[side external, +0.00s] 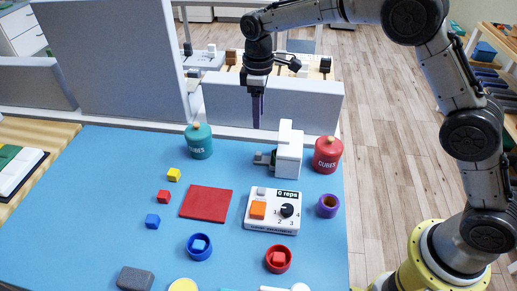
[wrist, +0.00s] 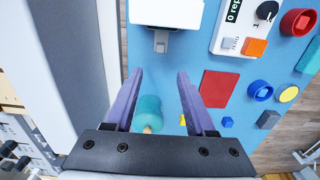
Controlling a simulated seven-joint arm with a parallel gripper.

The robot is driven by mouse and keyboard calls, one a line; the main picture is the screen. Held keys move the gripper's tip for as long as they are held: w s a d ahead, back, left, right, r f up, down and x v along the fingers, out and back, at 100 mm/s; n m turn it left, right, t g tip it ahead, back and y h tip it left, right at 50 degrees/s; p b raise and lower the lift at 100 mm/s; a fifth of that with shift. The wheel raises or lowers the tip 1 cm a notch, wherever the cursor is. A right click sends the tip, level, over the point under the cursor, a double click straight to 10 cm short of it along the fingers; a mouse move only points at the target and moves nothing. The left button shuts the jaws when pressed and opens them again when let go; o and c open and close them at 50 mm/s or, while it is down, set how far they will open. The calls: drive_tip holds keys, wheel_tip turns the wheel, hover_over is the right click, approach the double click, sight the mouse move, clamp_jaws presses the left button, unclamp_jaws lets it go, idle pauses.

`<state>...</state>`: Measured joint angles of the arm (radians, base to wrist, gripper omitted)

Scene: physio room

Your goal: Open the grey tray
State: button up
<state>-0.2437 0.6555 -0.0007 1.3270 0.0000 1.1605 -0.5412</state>
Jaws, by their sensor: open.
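A white box-like unit (side external: 289,155) stands on the blue table at the back right. A grey part (side external: 263,157) sticks out low from its left side and looks like the grey tray. In the wrist view the white unit (wrist: 165,12) is at the top, with the grey tray part (wrist: 160,40) projecting towards my fingers. My gripper (side external: 257,126) points down in the air near the low back partition, above and behind the tray. In the wrist view my gripper (wrist: 160,73) has its purple fingers apart with nothing held between them.
A teal CUBES jar (side external: 199,143) stands left of the unit and a red CUBES jar (side external: 328,156) right of it. A counter box (side external: 272,213), red mat (side external: 206,203), purple ring (side external: 327,206) and small cubes lie in front. A partition (side external: 300,105) edges the back.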

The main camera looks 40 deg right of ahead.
sight(259, 153)
wheel_tip(259, 153, down, 13)
drive_tip(key=shift+f, duration=0.2)
idle(0.3)
clamp_jaws()
idle(1.4)
